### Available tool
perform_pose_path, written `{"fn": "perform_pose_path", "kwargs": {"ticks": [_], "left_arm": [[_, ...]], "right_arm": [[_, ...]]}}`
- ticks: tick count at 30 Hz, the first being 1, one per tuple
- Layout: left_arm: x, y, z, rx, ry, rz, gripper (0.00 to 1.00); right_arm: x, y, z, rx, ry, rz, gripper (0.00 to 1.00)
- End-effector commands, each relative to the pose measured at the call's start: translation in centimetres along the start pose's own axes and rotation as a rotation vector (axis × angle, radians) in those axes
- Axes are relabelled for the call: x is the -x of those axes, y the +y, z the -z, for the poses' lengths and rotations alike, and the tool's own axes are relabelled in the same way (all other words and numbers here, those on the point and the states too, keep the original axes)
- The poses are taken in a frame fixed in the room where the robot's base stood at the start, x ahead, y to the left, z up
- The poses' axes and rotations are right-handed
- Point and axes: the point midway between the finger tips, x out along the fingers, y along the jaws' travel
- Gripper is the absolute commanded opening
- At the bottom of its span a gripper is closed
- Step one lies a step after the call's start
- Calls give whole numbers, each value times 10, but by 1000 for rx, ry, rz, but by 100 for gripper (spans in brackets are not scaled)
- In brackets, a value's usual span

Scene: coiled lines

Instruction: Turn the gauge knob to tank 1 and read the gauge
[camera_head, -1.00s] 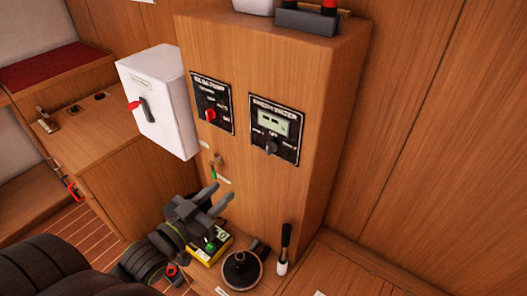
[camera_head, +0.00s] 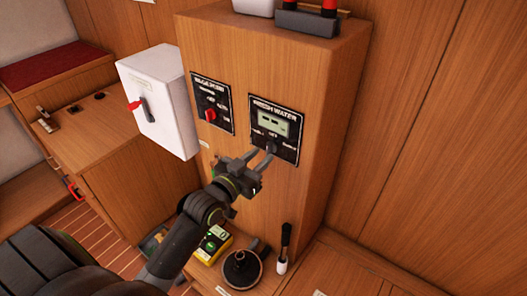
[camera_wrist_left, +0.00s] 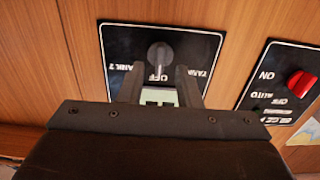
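The black fresh water panel (camera_head: 287,110) is on the wooden cabinet's front, with a pale gauge display (camera_head: 273,122) showing dark marks too small to read. Its dark gauge knob (camera_head: 272,147) is below the display. In the left wrist view the panel is upside down: the knob (camera_wrist_left: 160,52) stands near the OFF label, with tank labels either side. My left gripper (camera_head: 260,154) is open and empty, fingers directed at the knob. In the wrist view its fingertips (camera_wrist_left: 158,80) are spread, apart from the knob, and the gripper partly covers the display. My right gripper is out of view.
A bilge pump panel (camera_head: 212,104) with a red knob is left of the gauge panel. A white box (camera_head: 160,90) with a red-handled switch juts out further left. A yellow device (camera_head: 213,243), a black round object (camera_head: 241,268) and a brush-like tool (camera_head: 284,250) stand below.

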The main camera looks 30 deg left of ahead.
Motion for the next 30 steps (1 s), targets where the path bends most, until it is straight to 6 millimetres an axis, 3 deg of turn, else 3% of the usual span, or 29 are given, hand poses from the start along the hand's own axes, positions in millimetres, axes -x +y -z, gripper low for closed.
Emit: {"fn": "perform_pose_path", "kwargs": {"ticks": [6, 16, 23, 30], "left_arm": [[-21, 0, 0, 0, 0, 0, 31], [-24, 0, 0, 0, 0, 0, 31], [-24, 0, 0, 0, 0, 0, 2], [-24, 0, 0, 3, 0, 0, 0]], "right_arm": [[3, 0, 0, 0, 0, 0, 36], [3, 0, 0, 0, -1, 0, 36], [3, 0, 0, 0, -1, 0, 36], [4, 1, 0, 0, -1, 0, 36]]}}
